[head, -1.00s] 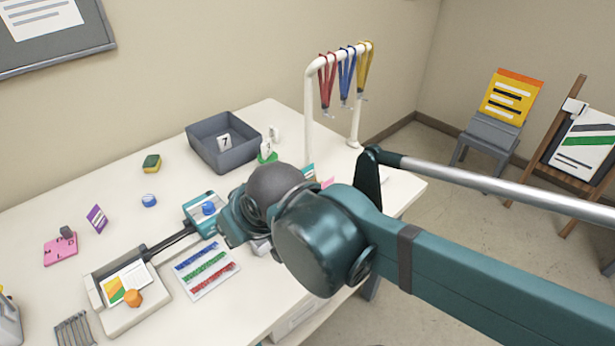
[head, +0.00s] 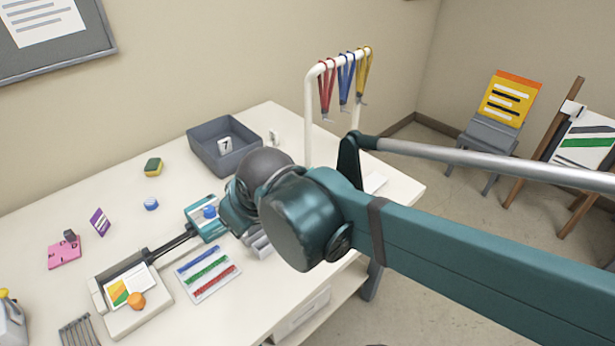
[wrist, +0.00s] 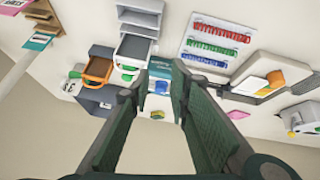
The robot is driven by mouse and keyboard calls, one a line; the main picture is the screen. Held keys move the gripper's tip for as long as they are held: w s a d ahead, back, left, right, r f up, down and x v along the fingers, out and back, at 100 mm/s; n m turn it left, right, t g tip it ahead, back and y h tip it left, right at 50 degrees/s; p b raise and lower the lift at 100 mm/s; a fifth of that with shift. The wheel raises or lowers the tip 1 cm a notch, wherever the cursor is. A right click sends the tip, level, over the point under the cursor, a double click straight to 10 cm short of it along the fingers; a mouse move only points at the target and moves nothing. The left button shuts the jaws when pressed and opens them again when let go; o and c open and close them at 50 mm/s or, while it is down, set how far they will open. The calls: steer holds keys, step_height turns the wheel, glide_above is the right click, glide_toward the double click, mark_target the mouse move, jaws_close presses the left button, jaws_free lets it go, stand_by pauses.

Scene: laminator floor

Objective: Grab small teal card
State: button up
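A teal-and-white card (head: 203,228) lies on the white table with a round blue object (head: 210,211) on it. In the wrist view its teal surface (wrist: 160,66) is partly hidden beyond my fingers. Another small teal card (wrist: 38,41) shows at the upper left of the wrist view, beside brown and pink pieces. I cannot tell from size alone which card is meant. My gripper (wrist: 158,84) is open, its two dark green fingers wide apart, with nothing between them. In the head view my own arm hides the fingers.
A grey bin (head: 204,153) stands at the back. A lanyard rack (head: 309,110) rises at the table's far right. A paper trimmer (head: 112,312) and a sheet with coloured strips (head: 208,273) lie in front.

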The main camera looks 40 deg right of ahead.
steer(key=w+d+f+n+g+h+p, duration=0.1)
steer(key=w+d+n+g+p, duration=0.1)
steer(key=d+n+p, duration=0.3)
steer(key=w+d+f+n+g+h+p, duration=0.1)
steer(key=w+d+n+p, duration=0.3)
steer(key=d, duration=0.9)
steer(key=w+d+f+n+g+h+p, duration=0.1)
steer(key=w+d+n+g+h+p, duration=0.1)
steer(key=d+n+p, duration=0.5)
steer(key=w+d+g, duration=0.1)
steer(key=d, duration=0.2)
steer(key=shift+w+f+g, duration=0.25)
steer(key=shift+w+g, duration=0.05)
steer(key=shift+w, duration=0.1)
steer(key=shift+x, duration=1.3)
steer(key=shift+x, duration=2.6)
steer(key=shift+w, duration=0.1)
